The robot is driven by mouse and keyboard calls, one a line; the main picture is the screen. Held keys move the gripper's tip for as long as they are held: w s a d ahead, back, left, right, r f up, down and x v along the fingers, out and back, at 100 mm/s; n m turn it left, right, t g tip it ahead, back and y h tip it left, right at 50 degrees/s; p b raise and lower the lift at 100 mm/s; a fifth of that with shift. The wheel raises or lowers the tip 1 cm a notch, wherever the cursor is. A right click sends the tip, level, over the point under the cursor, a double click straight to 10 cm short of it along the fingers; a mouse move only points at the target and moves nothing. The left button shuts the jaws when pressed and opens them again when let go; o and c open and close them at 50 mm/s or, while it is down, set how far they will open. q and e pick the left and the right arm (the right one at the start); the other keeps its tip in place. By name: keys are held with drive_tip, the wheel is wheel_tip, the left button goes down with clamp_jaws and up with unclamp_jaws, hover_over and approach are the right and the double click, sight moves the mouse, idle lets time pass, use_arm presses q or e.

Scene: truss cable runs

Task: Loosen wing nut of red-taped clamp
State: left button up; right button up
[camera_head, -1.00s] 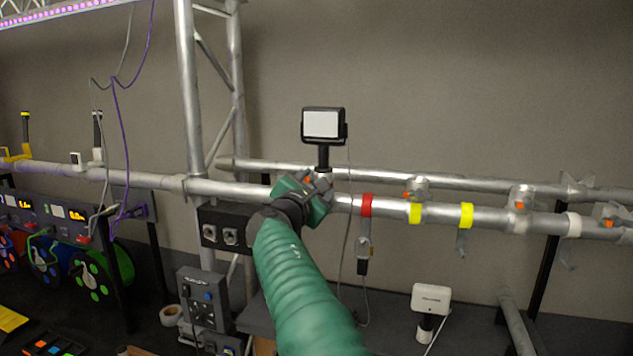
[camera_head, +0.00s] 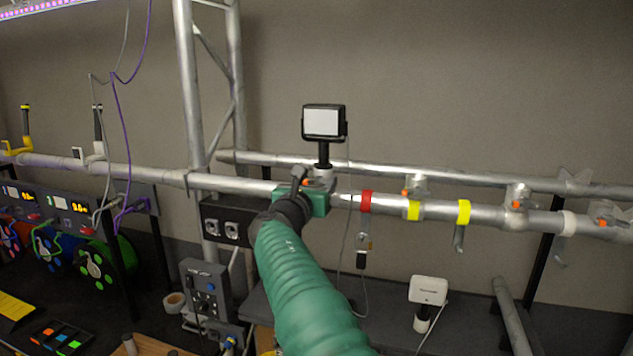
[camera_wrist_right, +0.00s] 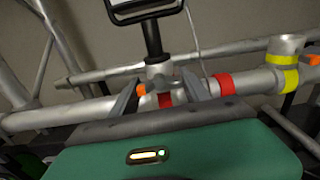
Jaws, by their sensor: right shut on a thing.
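The red-taped clamp (camera_wrist_right: 158,74) sits on the front silver pipe below a black-framed lamp. Red tape (camera_wrist_right: 165,100) shows between my fingers in the wrist view. The orange wing nut (camera_wrist_right: 142,90) shows beside the left finger. My right gripper (camera_wrist_right: 163,84) has one finger on each side of the clamp and is shut on it; the exact contact is hard to see. In the head view my green right gripper (camera_head: 308,200) covers much of the clamp. My left gripper is not in view.
The lamp (camera_head: 324,122) stands just above my gripper, with a thin cable hanging beside it. A red band (camera_head: 366,201) and yellow bands (camera_head: 464,212) lie to the right on the pipe, with more clamps. A vertical truss (camera_head: 192,90) stands to the left.

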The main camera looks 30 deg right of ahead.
drive_tip(key=shift+f, duration=0.2)
drive_tip(key=o, duration=1.1)
drive_tip(key=shift+w, duration=0.1)
drive_tip(key=shift+o, duration=1.4)
drive_tip(key=shift+w+r, duration=0.1)
drive_tip(key=b+v, duration=0.8)
drive_tip(key=v, duration=0.8)
drive_tip(key=shift+s+a, duration=0.2)
drive_tip(key=shift+a, duration=0.2)
drive_tip(key=shift+d, duration=0.1)
